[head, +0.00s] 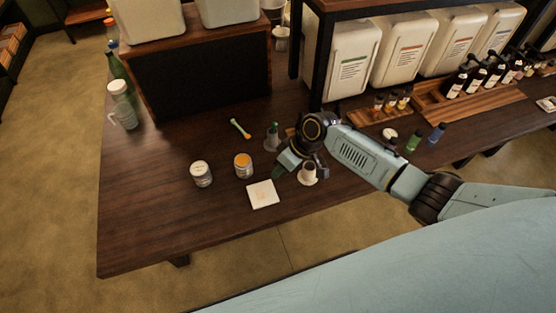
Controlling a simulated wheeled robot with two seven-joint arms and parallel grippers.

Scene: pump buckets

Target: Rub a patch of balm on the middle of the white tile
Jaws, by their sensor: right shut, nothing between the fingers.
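The white tile (263,201) lies flat on the dark wooden table, in front of two jars. A faint yellowish mark shows around its middle; I cannot tell for sure that it is balm. A jar with an orange-yellow top (243,166) stands just behind the tile, and a white jar (201,175) stands to its left. My right gripper (281,172) is shut and empty, just behind and right of the tile, apart from it. My left gripper is not in view.
A small white container (308,176) stands close to my right gripper, partly hidden by it. A grey holder (271,143) with something green stands behind. The table's front left is clear.

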